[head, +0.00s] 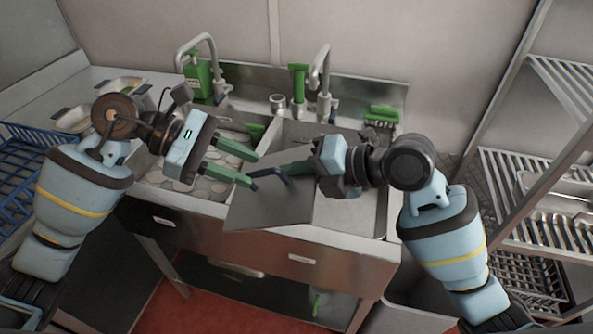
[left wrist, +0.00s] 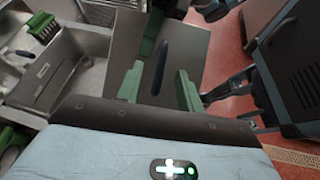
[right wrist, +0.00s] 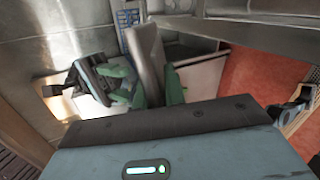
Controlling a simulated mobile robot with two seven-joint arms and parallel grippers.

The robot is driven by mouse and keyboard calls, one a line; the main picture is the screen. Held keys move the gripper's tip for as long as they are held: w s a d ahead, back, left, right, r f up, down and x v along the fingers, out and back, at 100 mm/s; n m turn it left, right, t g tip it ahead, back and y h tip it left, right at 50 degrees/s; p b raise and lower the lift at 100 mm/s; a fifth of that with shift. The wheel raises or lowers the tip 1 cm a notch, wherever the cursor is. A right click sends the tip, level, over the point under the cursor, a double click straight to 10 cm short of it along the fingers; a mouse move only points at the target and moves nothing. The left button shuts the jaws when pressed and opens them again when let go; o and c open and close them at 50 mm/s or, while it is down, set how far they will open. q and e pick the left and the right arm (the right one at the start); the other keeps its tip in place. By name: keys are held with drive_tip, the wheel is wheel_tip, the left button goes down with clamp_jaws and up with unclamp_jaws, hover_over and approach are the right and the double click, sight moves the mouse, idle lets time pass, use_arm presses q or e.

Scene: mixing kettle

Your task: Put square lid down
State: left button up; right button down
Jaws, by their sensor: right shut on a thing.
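The square lid (head: 268,208) is a flat grey metal plate with a dark bar handle (head: 272,174). It is held tilted over the front edge of the sink. In the left wrist view the lid (left wrist: 191,62) and handle (left wrist: 161,66) lie just beyond the open fingers. In the right wrist view the lid (right wrist: 147,52) shows nearly edge-on; whether the left fingers touch the handle is unclear.
The left sink basin (head: 190,184) holds several round plates. The right basin (head: 350,210) looks mostly bare. Taps, a green bottle (head: 200,78) and a green brush (head: 381,114) are at the back. A blue crate (head: 22,165) is at left, a wire rack (head: 535,185) at right.

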use_arm(q)
drive_tip(key=v, duration=0.9)
